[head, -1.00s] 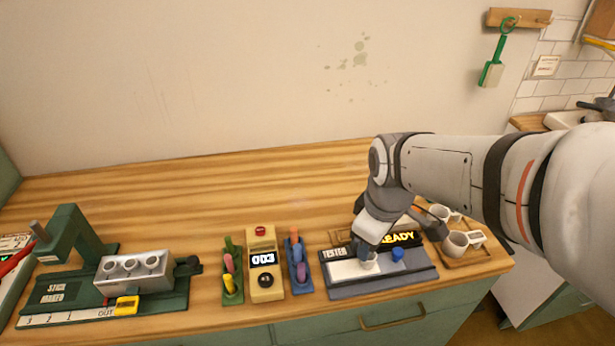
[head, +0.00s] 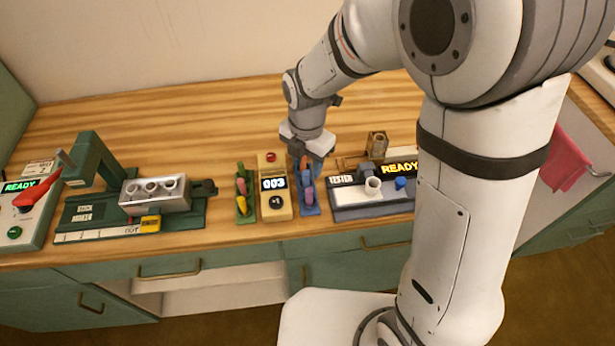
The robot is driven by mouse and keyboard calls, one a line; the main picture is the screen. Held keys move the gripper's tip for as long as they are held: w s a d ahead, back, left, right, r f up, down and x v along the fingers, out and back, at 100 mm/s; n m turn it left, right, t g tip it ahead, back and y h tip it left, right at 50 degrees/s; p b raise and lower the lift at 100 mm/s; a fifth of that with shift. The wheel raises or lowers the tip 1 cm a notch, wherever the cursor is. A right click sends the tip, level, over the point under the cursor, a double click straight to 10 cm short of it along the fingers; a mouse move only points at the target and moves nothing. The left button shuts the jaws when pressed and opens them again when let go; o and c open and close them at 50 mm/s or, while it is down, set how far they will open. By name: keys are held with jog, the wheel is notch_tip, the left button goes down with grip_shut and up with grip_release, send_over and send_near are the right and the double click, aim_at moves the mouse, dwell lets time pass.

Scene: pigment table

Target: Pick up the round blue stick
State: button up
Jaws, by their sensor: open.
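The blue rack (head: 311,211) stands on the counter between the yellow counter box and the tester, with a short row of sticks. A blue stick (head: 306,180) shows near its middle, and a purple stick (head: 309,196) is at its front. The rear of the rack is partly covered by my gripper (head: 306,166). My gripper points down over the rack's rear end, open, with its fingers close to the sticks. I cannot tell whether the fingers touch or surround a stick.
The yellow counter box (head: 274,206) reads 003. Left of it is a green rack (head: 245,212) with coloured sticks. The tester (head: 345,208) with a white cup (head: 373,187) and blue knob (head: 401,183) stands right.

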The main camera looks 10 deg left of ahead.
aim_at(306, 172)
notch_tip(306, 172, down, 4)
jog(key=shift+a+f, duration=0.1)
jog(key=shift+f, duration=0.05)
jog(key=shift+s, duration=0.1)
jog(key=shift+c, duration=0.2)
grip_shut()
